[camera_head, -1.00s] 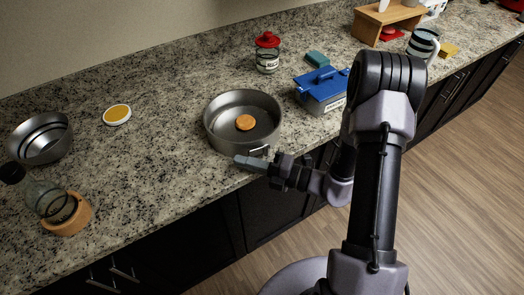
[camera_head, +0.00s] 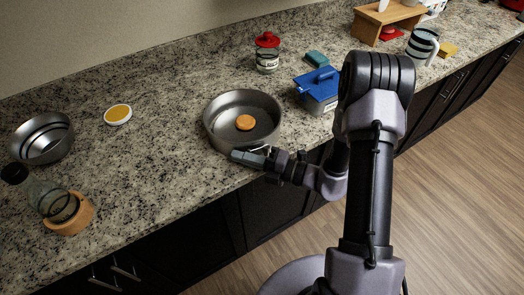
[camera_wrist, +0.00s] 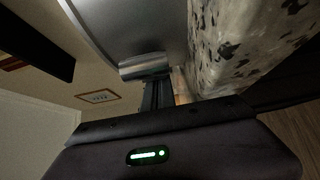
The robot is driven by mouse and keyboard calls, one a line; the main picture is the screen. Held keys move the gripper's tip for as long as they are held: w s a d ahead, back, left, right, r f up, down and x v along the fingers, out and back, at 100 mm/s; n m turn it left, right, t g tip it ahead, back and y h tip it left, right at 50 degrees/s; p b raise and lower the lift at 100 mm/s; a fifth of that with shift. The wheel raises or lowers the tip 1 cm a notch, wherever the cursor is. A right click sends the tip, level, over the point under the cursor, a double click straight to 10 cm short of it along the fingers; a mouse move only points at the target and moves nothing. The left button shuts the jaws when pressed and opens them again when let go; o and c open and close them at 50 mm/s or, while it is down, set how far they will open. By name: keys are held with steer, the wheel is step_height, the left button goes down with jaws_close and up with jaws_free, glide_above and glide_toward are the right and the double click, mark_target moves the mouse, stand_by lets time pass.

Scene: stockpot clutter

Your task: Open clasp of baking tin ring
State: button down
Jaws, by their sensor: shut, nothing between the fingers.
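The baking tin ring (camera_head: 213,125) is a round grey metal tin on the counter near its front edge. Its clasp (camera_head: 262,148) is a small metal piece on the front side, partly hidden by my gripper. My gripper (camera_head: 236,155) is shut and empty, pointing left along the front of the tin, close to the clasp. In the wrist view the tin's wall (camera_wrist: 130,25) fills the top, and a shiny cylindrical part (camera_wrist: 145,66), likely of the clasp, lies just beyond my fingertips (camera_wrist: 157,84). I cannot tell whether they touch.
An orange disc (camera_head: 245,122) lies inside the tin. A blue-lidded box (camera_head: 320,88) stands to its right and a red-lidded jar (camera_head: 267,55) behind.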

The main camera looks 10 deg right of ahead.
steer(key=shift+w, duration=0.1)
steer(key=p+v, duration=0.1)
steer(key=v, duration=0.6)
steer(key=shift+s, duration=0.4)
